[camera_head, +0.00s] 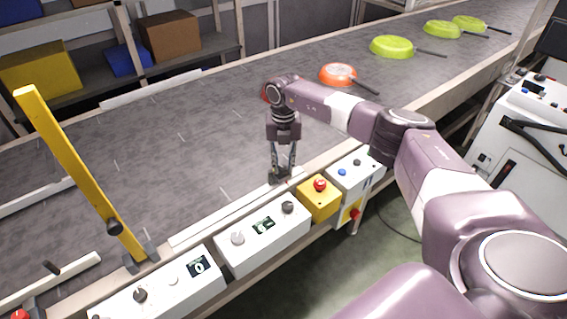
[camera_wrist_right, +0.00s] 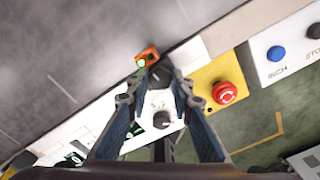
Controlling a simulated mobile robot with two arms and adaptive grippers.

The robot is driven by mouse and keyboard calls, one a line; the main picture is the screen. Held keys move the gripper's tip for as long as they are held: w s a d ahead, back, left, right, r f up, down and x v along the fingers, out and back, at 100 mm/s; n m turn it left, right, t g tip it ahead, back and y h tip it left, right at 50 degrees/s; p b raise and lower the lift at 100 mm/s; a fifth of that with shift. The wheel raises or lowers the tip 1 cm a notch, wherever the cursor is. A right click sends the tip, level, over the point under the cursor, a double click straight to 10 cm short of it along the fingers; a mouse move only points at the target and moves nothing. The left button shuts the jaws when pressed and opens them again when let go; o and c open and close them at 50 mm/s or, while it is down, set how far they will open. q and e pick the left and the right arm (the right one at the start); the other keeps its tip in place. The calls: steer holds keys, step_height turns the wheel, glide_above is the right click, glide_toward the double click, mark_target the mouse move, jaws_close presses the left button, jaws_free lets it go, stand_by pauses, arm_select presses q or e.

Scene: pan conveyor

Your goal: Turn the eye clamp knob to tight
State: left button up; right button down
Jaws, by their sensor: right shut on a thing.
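The photo eye (camera_wrist_right: 147,57) is a small orange block with a green light at the conveyor's near rail in the right wrist view. The dark eye clamp knob (camera_wrist_right: 160,76) is beside it, partly covered by my fingers. My right gripper (camera_head: 280,175) points down at the near rail, shut on this knob. It also shows in the right wrist view (camera_wrist_right: 159,80), with the fingertips on both sides of the knob. The knob's markings cannot be read, so its setting cannot be told. My left gripper is not in view.
The grey conveyor belt (camera_head: 190,130) carries an orange pan (camera_head: 338,74) and green pans (camera_head: 391,46). Close below my gripper are a control box (camera_head: 262,235) with knobs and a yellow box (camera_head: 319,197) with a red button. A yellow post (camera_head: 75,165) stands left.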

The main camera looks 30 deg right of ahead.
mark_target(283, 168)
steer(key=shift+w+r+m, duration=0.15)
steer(key=shift+m, duration=0.15)
steer(key=c, duration=1.7)
jaws_free()
step_height(283, 168, up, 12)
steer(key=shift+f, duration=0.1)
